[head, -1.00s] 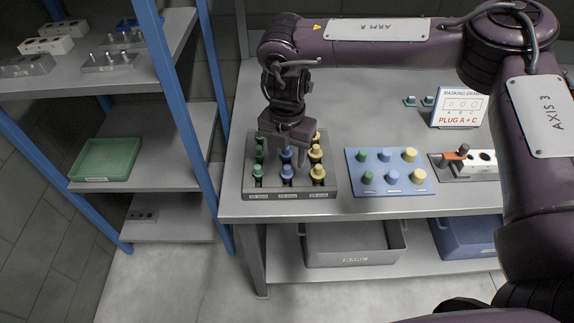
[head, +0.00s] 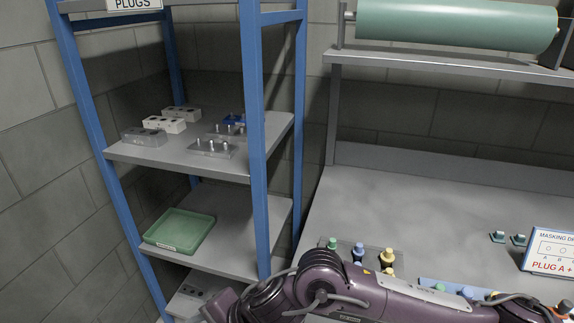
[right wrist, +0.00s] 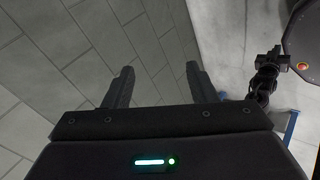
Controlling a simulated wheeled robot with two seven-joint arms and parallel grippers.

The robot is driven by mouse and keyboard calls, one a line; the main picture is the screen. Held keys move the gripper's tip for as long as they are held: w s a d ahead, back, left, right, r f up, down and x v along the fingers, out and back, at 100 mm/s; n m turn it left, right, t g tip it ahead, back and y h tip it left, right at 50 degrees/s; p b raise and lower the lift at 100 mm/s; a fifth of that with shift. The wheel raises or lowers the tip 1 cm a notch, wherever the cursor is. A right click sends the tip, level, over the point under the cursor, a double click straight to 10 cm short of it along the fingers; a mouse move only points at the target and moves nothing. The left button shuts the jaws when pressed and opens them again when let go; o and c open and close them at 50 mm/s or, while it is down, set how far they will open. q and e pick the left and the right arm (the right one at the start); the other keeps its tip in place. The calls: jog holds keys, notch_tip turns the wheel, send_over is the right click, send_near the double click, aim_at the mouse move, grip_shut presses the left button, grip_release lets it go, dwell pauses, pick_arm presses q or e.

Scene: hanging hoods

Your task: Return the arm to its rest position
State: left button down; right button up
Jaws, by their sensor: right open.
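My right arm (head: 400,295) is purple and enters the head view from the lower right, stretching low across the bottom towards the shelf at left. Its gripper is out of the head view. In the right wrist view my right gripper (right wrist: 160,85) is open, its two dark fingers well apart and nothing between them. It points at bare tiled surface. My left arm and gripper are not in view.
A blue-posted shelf (head: 255,160) at left holds several blocks and a green tray (head: 180,229). On the bench (head: 400,210) stand plugs (head: 387,256), partly hidden by my arm, and a masking sign (head: 549,252). A green roll (head: 455,25) hangs above. The bench's back is clear.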

notch_tip(320, 180, up, 7)
jog(key=a+m+t+y, duration=0.2)
jog(key=m+t+y, duration=0.15)
jog(key=m, duration=0.25)
jog(key=w+d+m+t+h, duration=0.4)
jog(key=d+m, duration=0.5)
jog(key=s+d+f+m+g+h, duration=0.15)
jog(key=d+f+m+h, duration=0.45)
jog(key=d, duration=0.8)
jog(key=s+d+f+m+g+h, duration=0.1)
jog(key=s+d+f+m+g, duration=0.2)
jog(key=s+d, duration=0.35)
jog(key=s+d+f+m+g+h, duration=0.1)
jog(key=s+d+f+m, duration=0.35)
jog(key=d, duration=0.25)
notch_tip(320, 180, down, 28)
jog(key=n+g, duration=0.1)
jog(key=s+d+f+g, duration=0.1)
jog(key=s+d+f, duration=0.1)
jog(key=s+f, duration=1.8)
jog(key=shift+s+d+f+g, duration=0.4)
jog(key=shift+s, duration=0.2)
